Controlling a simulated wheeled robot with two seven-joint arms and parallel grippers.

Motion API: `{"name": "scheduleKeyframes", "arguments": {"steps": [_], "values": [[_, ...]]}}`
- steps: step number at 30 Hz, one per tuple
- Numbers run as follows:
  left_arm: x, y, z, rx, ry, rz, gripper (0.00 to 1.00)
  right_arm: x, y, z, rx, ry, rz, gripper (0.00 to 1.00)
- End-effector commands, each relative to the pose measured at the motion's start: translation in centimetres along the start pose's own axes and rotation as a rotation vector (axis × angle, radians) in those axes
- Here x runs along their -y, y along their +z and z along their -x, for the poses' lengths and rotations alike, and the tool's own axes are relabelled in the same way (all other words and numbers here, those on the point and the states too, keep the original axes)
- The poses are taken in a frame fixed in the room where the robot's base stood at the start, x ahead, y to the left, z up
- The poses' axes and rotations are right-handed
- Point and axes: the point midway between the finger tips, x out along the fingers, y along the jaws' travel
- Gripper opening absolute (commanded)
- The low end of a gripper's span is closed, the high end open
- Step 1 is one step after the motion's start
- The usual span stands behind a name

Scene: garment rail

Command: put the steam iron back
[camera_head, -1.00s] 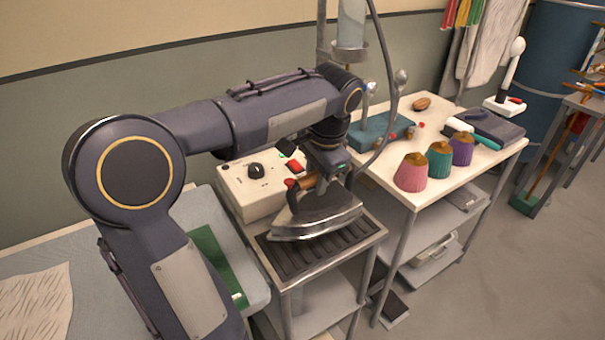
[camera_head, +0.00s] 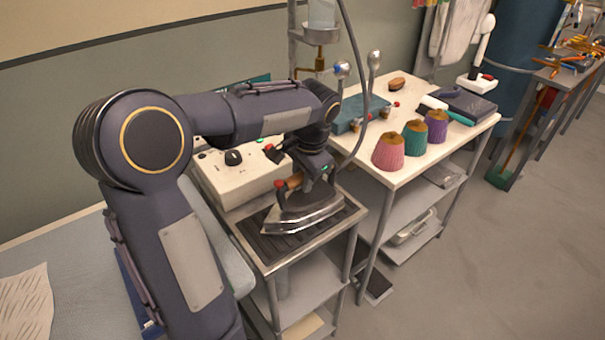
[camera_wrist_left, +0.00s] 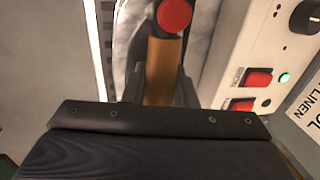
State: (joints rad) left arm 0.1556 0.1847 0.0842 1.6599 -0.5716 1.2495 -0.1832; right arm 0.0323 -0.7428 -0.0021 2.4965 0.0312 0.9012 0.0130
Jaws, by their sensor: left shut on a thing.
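The steam iron (camera_head: 305,212) has a grey metal body, a wooden handle and a red button. It is over the dark ribbed rest (camera_head: 258,243) on the small metal stand, roughly level; I cannot tell whether its sole touches the rest. My left gripper (camera_head: 300,181) is shut on the iron's handle from above. In the left wrist view the brown handle (camera_wrist_left: 160,72) lies between the fingers of the left gripper (camera_wrist_left: 160,88), with the red button just beyond. My right gripper is not in view.
A white control box (camera_head: 238,180) with a black knob and red switches stands close behind the rest. A hose (camera_head: 366,95) hangs by the iron. The white table (camera_head: 440,165) at right holds three thread cones and a teal box. An ironing surface lies at left.

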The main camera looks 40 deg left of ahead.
Motion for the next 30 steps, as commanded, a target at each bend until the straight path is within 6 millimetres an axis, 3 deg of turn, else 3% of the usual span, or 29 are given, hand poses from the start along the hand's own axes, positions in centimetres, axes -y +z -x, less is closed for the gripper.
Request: {"name": "scheduleKeyframes", "arguments": {"steps": [5,6,10,21,26,30], "values": [[0.0,-0.1,-0.1,-0.005,-0.003,0.0,0.0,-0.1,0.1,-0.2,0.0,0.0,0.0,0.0],[-0.1,0.0,-0.2,0.0,0.0,0.0,0.3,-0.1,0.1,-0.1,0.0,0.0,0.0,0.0],[-0.1,0.0,-0.2,0.0,0.0,-0.001,0.47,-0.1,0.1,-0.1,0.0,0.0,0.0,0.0],[0.0,-0.1,0.4,-0.002,-0.001,-0.001,0.47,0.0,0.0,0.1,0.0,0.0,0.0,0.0],[0.1,-0.1,3.0,-0.006,-0.002,-0.001,0.47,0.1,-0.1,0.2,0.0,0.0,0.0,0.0],[0.0,-0.1,6.2,-0.006,-0.002,-0.001,0.47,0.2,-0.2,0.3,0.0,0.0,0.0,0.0]]}}
